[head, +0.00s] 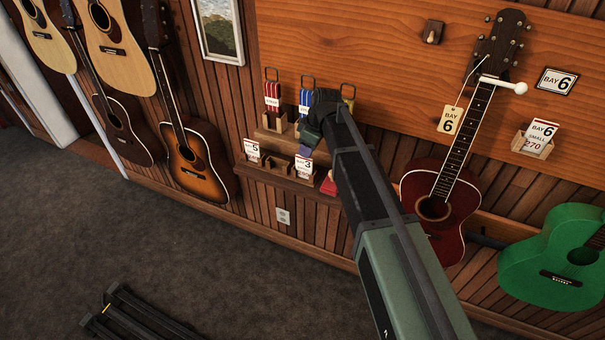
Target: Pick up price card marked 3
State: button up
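The price card marked 3 (304,166) is a small white card with a red band near its foot. It stands upright in a small holder at the front of the wooden wall shelf, left of my arm. The end of my arm, with my gripper (312,134), is above and slightly right of the card, close to the shelf. I see nothing held.
A card marked 5 (252,149) stands at the shelf's left end.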

jog(key=b+x, duration=0.1)
jog(key=x, duration=0.1)
jog(key=shift+f, duration=0.35)
jog(key=shift+a, duration=0.1)
jog(key=b, duration=0.5)
send_over(303, 177)
jog(key=x, duration=0.2)
jog(key=d+x, duration=0.1)
jog(key=x, duration=0.2)
jog(key=shift+f, duration=0.15)
jog(key=shift+r, duration=0.25)
grip_shut()
